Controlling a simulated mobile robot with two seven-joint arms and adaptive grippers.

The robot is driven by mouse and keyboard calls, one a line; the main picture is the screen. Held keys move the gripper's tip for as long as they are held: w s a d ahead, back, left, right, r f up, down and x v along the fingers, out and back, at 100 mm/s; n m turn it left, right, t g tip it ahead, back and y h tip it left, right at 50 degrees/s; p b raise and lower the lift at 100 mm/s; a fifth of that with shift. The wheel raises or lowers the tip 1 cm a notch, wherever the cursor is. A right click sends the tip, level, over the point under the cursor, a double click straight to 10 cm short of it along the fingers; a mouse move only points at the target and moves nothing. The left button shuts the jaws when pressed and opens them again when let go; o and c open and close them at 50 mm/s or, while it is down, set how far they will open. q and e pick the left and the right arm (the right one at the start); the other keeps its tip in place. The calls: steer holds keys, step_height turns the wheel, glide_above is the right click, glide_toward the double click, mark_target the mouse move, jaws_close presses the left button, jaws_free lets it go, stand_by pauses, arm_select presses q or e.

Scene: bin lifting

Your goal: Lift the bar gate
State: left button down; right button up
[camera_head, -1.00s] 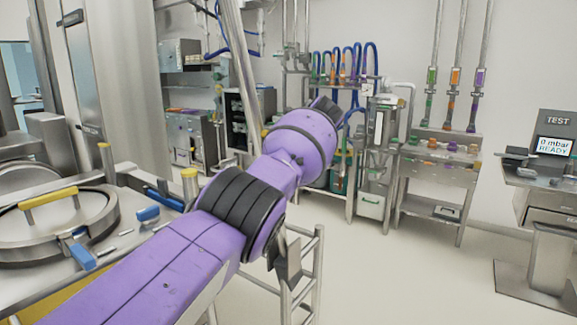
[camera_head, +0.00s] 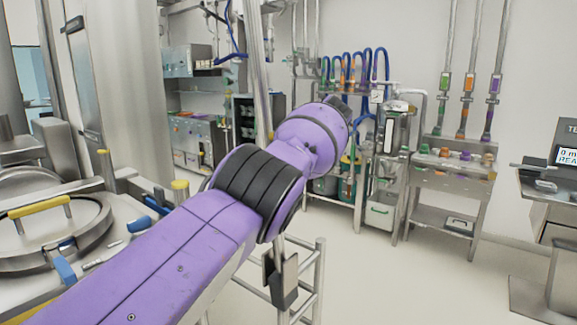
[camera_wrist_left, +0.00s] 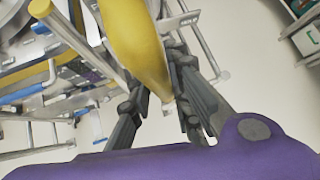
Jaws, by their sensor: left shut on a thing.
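A long pale metal bar (camera_head: 262,75), which looks like the bar gate, stands steeply raised in the head view, and its lower part passes behind my purple left arm. In the left wrist view my left gripper (camera_wrist_left: 160,108) has its dark fingers closed around the lower end of a thick yellow grip (camera_wrist_left: 138,45). The grip seems to belong to the gate, but the join is not clear. The head view hides my left gripper behind the arm. A dark catch-like bracket (camera_head: 284,277) sits on a metal railing (camera_head: 318,270) below. My right gripper is out of view.
A steel vessel lid (camera_head: 55,235) with a yellow handle (camera_head: 40,206) lies at left, close to my arm. A pipe rack (camera_head: 335,190) and a shelf unit (camera_head: 448,200) stand along the back wall. The pale floor (camera_head: 400,285) at right is open.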

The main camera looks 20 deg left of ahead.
arm_select(q)
steer(key=shift+s+f, duration=0.1)
steer(key=shift+f, duration=0.2)
steer(key=c, duration=1.7)
jaws_free()
steer(key=shift+o, duration=0.4)
steer(key=shift+r, duration=0.2)
steer(key=shift+s+d+r, duration=0.1)
steer(key=shift+d+r, duration=0.25)
steer(key=shift+r, duration=0.1)
steer(key=v, duration=1)
steer(key=shift+s+d+r, duration=0.2)
steer(key=shift+s, duration=0.1)
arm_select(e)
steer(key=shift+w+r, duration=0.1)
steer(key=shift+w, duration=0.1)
